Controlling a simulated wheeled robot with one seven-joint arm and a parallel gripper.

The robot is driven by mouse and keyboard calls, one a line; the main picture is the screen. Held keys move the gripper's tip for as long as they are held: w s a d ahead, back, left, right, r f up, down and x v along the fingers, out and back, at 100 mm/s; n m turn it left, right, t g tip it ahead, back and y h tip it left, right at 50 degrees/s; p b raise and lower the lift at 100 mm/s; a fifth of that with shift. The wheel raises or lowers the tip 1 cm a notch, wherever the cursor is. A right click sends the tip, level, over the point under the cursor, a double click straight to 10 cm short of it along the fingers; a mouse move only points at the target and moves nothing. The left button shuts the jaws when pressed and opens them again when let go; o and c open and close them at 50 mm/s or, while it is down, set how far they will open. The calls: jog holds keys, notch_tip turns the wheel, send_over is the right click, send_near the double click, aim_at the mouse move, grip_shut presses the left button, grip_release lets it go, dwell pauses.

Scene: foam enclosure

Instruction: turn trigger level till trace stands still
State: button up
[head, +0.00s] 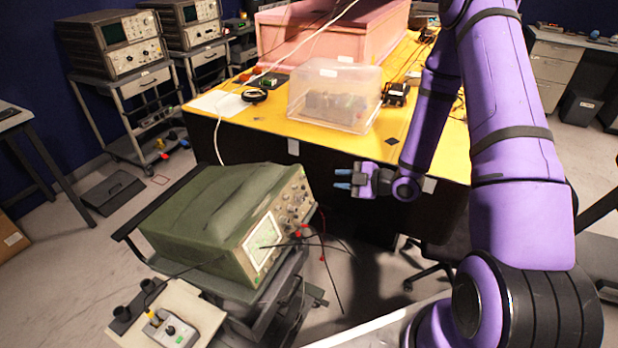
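A green oscilloscope (205,222) stands on a cart at lower centre-left, its front panel facing right and toward me. Its lit screen (264,242) is small and seen at a slant, so I cannot tell how the trace behaves. Several knobs (294,205) sit on the panel beyond the screen; I cannot tell which is the trigger level. My gripper (342,180), with blue fingertips, is to the right of the oscilloscope's panel, apart from it. Its two fingers show a gap with nothing between them.
Red and black leads (322,245) hang from the panel. A yellow table (425,130) behind holds a clear plastic box (335,95) and a pink foam enclosure (330,38). A small grey box (172,330) with a knob lies at the lower left. Other oscilloscopes (117,42) stand on carts behind.

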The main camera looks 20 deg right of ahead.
aim_at(304, 177)
jog(key=x, duration=1.1)
jog(key=shift+s+r, duration=0.1)
jog(key=shift+c, duration=0.4)
grip_shut()
